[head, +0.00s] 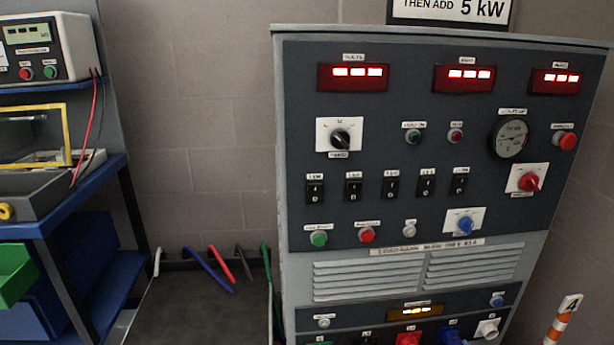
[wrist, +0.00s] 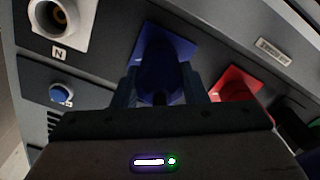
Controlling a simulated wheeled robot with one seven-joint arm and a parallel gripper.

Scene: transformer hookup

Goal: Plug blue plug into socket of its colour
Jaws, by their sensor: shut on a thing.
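My gripper (wrist: 160,88) is shut on the blue plug (wrist: 161,68) in the wrist view, with a dark finger on each side of it. The plug points at the blue socket (wrist: 188,43), whose square blue plate shows behind and beside it. The plug hides the socket's opening, so I cannot tell how far it is in, or whether it is in at all. In the head view the blue socket (head: 450,334) is at the bottom edge of the cabinet, partly cut off, and my gripper does not show clearly there.
In the wrist view a red socket (wrist: 238,88) is right of the plug and a white socket (wrist: 60,20) marked N is at upper left. A blue button (wrist: 60,93) is below it. In the head view several coloured cables (head: 220,262) hang beside the cabinet (head: 420,140).

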